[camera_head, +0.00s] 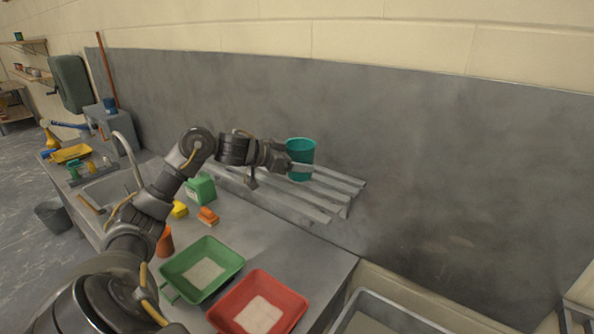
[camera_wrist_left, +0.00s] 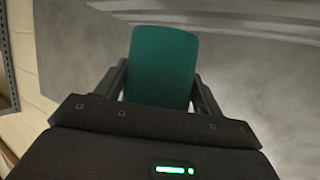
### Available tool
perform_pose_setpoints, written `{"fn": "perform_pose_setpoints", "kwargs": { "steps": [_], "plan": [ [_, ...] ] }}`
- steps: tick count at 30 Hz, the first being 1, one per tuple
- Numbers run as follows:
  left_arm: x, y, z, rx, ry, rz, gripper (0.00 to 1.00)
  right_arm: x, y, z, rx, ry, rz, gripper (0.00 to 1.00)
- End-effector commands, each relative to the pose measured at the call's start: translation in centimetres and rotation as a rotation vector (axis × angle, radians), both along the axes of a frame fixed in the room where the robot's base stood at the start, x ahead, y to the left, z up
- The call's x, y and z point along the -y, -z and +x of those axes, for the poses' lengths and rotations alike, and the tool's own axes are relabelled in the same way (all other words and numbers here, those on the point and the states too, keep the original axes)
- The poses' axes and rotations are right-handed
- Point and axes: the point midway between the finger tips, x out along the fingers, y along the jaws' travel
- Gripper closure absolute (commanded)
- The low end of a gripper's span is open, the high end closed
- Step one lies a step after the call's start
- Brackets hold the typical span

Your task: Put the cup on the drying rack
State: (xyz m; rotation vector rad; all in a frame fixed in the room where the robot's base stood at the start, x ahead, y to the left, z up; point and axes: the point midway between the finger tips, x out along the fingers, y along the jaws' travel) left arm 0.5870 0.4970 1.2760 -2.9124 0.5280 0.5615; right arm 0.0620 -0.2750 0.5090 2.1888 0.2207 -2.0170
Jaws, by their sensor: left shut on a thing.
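A teal cup (camera_head: 301,152) is upright in my left gripper (camera_head: 290,165), at the right part of the drying rack. In the left wrist view the cup (camera_wrist_left: 163,68) sits between the two fingers of the left gripper (camera_wrist_left: 158,85), which is shut on it. The drying rack (camera_head: 325,197) is a grey slatted shelf along the back wall; its slats also show in the left wrist view (camera_wrist_left: 230,12). The cup overlaps the slats in the head view; whether its base touches them I cannot tell. My right gripper is not in view.
A green tray (camera_head: 228,257) and a red tray (camera_head: 291,303) with pale contents stand on the counter in front. A green block-like container (camera_head: 201,190), an orange brush-like item (camera_head: 208,215) and a sink (camera_head: 104,188) lie to the left. The wall is close behind the rack.

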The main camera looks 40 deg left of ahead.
Motion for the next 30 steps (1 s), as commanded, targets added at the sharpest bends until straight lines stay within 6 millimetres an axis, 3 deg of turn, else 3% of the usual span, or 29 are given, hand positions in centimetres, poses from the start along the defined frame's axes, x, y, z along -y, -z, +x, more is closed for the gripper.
{"fn": "perform_pose_setpoints", "kwargs": {
  "steps": [9, 22, 23, 27, 30],
  "plan": [
    [-0.3, 3.4, 0.2, -0.003, -0.002, -0.003, 0.57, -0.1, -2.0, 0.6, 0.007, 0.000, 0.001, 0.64],
    [-0.3, 4.1, 0.2, -0.002, -0.001, -0.001, 0.57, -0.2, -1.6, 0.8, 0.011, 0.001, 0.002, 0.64],
    [-0.3, 4.0, 0.2, -0.002, 0.000, 0.000, 0.28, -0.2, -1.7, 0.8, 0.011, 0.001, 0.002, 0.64],
    [-0.3, 4.0, 0.2, -0.002, -0.001, -0.001, 0.10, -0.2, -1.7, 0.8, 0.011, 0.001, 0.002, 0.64],
    [-0.3, 3.9, 0.2, -0.002, -0.001, -0.001, 0.10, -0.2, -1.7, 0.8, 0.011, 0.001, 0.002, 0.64]
  ]
}}
